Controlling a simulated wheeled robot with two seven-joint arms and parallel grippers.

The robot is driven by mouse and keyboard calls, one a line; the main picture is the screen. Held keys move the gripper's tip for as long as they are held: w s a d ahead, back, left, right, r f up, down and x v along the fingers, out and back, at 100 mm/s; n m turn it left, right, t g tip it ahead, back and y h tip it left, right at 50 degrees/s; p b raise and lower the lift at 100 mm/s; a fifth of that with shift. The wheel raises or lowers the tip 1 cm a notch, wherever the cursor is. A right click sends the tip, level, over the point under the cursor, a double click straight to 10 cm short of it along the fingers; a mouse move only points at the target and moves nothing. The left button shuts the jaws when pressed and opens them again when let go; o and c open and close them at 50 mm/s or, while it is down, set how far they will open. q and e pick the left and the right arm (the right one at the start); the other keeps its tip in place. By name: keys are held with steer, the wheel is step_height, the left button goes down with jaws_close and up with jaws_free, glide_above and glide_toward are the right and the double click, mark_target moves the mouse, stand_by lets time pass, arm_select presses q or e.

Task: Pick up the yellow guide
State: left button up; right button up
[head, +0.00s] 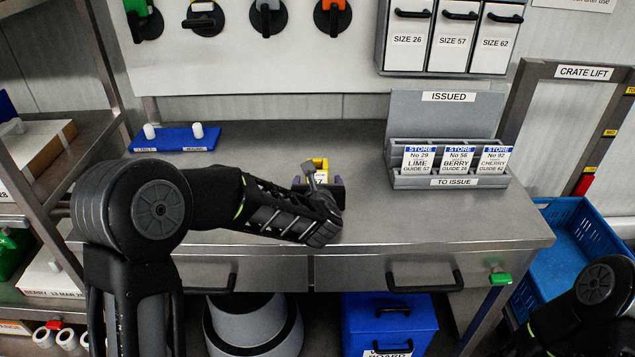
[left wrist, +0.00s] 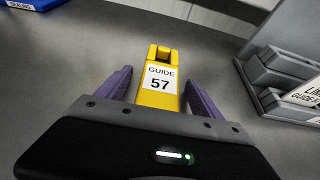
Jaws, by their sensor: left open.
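The yellow guide (head: 320,164) lies on the steel bench in the head view, partly hidden by my left gripper. In the left wrist view the yellow guide (left wrist: 158,88) carries a white label reading GUIDE 57. My left gripper (head: 321,184) is open over the bench. Its purple fingers (left wrist: 158,88) stand on either side of the guide, with a gap visible on each side. The right gripper is not in view; only part of my right arm shows at the lower right in the head view.
A grey rack (head: 447,183) marked ISSUED and TO ISSUE holds LIME, BERRY and CHERRY cards to the right. A blue board (head: 176,139) with two white pegs lies at the back left. A blue crate (head: 570,262) stands right of the bench.

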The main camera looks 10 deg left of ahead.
arm_select(q)
steer(key=shift+c, duration=0.5)
steer(key=c, duration=1.5)
steer(key=shift+c, duration=0.2)
step_height(320, 180, up, 10)
